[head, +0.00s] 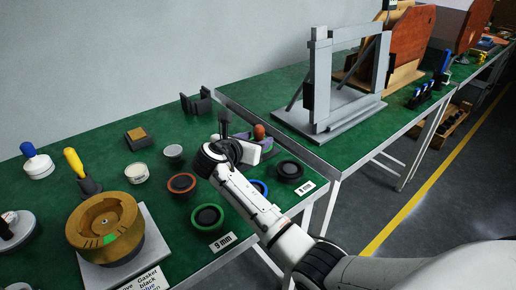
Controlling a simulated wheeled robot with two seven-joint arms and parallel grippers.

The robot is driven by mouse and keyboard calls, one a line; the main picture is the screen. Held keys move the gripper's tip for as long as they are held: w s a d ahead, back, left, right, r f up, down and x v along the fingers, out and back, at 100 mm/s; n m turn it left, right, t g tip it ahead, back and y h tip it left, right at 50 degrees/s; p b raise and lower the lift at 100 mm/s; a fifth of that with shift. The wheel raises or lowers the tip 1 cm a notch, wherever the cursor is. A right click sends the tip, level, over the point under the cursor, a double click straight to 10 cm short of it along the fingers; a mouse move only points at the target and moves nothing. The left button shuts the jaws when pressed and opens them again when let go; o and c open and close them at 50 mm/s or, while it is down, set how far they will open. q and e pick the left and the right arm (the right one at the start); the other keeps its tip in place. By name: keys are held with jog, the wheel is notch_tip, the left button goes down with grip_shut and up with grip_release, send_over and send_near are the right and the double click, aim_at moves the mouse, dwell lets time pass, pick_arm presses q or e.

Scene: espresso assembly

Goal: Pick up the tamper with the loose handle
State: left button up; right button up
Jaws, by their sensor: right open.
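No tamper is clearly identifiable, and no loose handle can be told. A blue-knobbed piece with a white round base (38,167) stands at the far left of the green bench. A yellow-handled tool (74,162) leans upright in a dark holder beside it. A reddish-brown knob (259,131) shows just behind my right gripper, on a grey piece. My right gripper (225,132) is over the back-middle of the bench, at the end of my white arm; its jaws are open, but the wrist hides much of the space around them. My left gripper is not in view.
A brass-coloured round fixture (105,226) stands on a grey plate at front left. Rings with dark centres, red (181,183), green (207,217) and blue (261,187), lie near my arm. A grey frame (318,80) stands on the adjoining bench.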

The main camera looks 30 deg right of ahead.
jog(key=shift+d+r+b+x, duration=0.1)
jog(key=shift+r+b+x, duration=0.1)
jog(key=shift+x, duration=0.7)
jog(key=shift+d+r+b+x, duration=0.1)
jog(key=shift+r+x, duration=0.1)
jog(key=shift+x, duration=0.7)
jog(key=shift+r+b+x, duration=0.15)
jog(key=shift+x, duration=0.75)
jog(key=shift+w, duration=0.1)
grip_shut()
